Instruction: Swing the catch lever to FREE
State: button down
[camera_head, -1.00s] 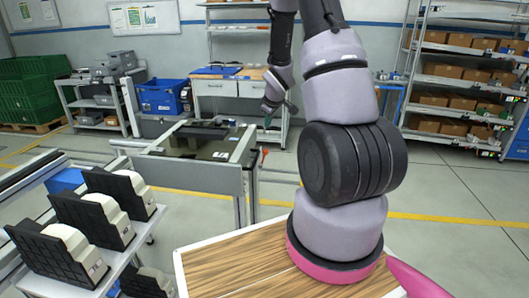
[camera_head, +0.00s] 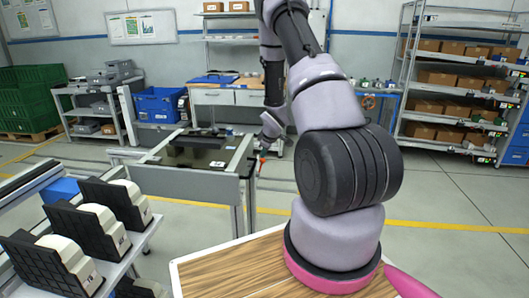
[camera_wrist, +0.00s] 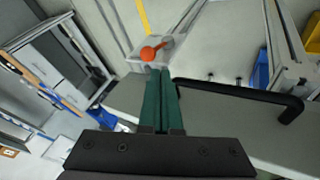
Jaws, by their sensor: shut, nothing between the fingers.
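The catch lever shows in the wrist view as an orange-red knob (camera_wrist: 150,54) beside a pale grey block (camera_wrist: 180,47). In the head view the lever (camera_head: 262,158) is a small red-orange piece at the right end of the grey-framed station. My gripper (camera_wrist: 161,72) has dark green fingers, shut together and empty. Its tips lie just below the knob in the wrist view; I cannot tell if they touch it. In the head view the fingers are small and hard to make out by the lever. Any FREE marking is not readable.
A black bar handle (camera_wrist: 238,92) on the grey station edge lies right of my fingers in the wrist view. The station (camera_head: 190,176) stands left of my arm. A rack with black-and-white parts (camera_head: 112,262) is at front left. Open floor lies behind on the right.

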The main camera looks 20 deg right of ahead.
aim_at(262, 159)
jog(key=x, duration=0.6)
jog(key=shift+d, duration=0.15)
